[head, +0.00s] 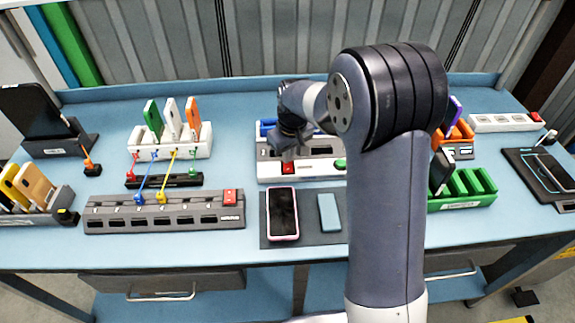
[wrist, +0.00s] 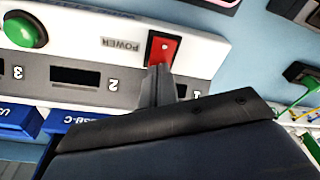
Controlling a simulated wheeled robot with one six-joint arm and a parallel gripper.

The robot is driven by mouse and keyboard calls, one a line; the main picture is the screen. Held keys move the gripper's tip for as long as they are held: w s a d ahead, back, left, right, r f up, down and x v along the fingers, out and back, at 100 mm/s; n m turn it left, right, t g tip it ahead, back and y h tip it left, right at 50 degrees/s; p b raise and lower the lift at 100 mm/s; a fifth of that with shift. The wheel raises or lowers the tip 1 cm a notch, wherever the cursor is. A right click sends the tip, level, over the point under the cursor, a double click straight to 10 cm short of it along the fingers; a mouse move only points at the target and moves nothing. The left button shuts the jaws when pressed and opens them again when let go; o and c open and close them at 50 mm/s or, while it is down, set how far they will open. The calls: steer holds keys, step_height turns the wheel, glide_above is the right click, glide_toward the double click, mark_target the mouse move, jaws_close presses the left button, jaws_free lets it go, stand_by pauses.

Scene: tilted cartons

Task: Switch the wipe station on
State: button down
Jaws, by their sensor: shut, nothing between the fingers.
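A white and grey station with numbered slots (head: 312,171), which I take for the wipe station, stands at the middle of the bench. It has a red rocker switch (wrist: 163,48) beside the word POWER and a round green button (wrist: 25,30). The red switch also shows in the head view (head: 288,168). My gripper (wrist: 158,72) is shut and empty, its fingertips at the lower edge of the red switch. I cannot tell whether they touch it, or whether the switch is on. In the head view my gripper (head: 288,154) is just above the switch.
A grey slotted strip (head: 165,222) with another red switch (head: 230,195) lies front left, with blue and yellow cables. A pink-edged phone (head: 283,230) and a light blue one (head: 328,212) lie on a dark mat. Blue bins (wrist: 15,122) adjoin the station. A green rack (head: 462,190) stands right.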

steer(key=shift+f, duration=0.25)
steer(key=shift+r+p, duration=2.5)
steer(key=shift+r, duration=1.15)
steer(key=shift+f, duration=0.15)
step_height(320, 180, down, 7)
steer(key=b, duration=0.5)
steer(key=shift+s, duration=0.1)
